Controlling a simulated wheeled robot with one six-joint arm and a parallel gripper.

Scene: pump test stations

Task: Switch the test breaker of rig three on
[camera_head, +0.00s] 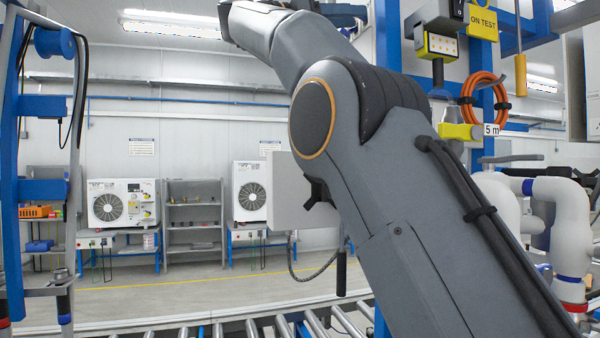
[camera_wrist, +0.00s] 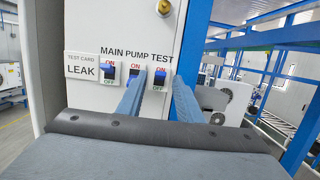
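In the wrist view a pale panel (camera_wrist: 88,25) bears three breakers under the words MAIN, PUMP and TEST. The test breaker (camera_wrist: 159,78) is the rightmost, with a blue lever between a red ON above and a green OFF below; I cannot tell its position surely. The main breaker (camera_wrist: 106,71) is at the left. The pump breaker (camera_wrist: 135,67) is partly hidden by my left finger. My gripper (camera_wrist: 160,83) is open, its two bluish fingers on either side of the test breaker. Contact cannot be told. No rig number is readable.
A test card reading LEAK (camera_wrist: 82,68) is left of the breakers.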

